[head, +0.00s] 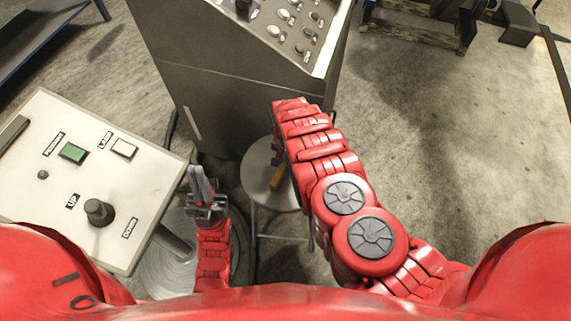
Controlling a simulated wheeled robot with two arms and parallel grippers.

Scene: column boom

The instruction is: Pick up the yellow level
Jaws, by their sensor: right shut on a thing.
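The yellow level (277,179) shows as a small yellow-orange piece over the round grey stool (259,162). The rest of it is hidden by my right arm. My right gripper (277,158) is at the level, mostly covered by the red forearm, and is shut on it. I cannot tell whether the level still touches the stool top. My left gripper (201,183) is left of the stool, in front of the grey cabinet, apart from the level. Its grey fingers lie close together, and I see nothing held. Whether they are fully shut is unclear.
A white control panel (60,215) with a green button and a black knob stands at the left. A tall grey cabinet (215,90) with a sloped button console (290,25) stands behind the stool. Concrete floor (460,150) is open at the right.

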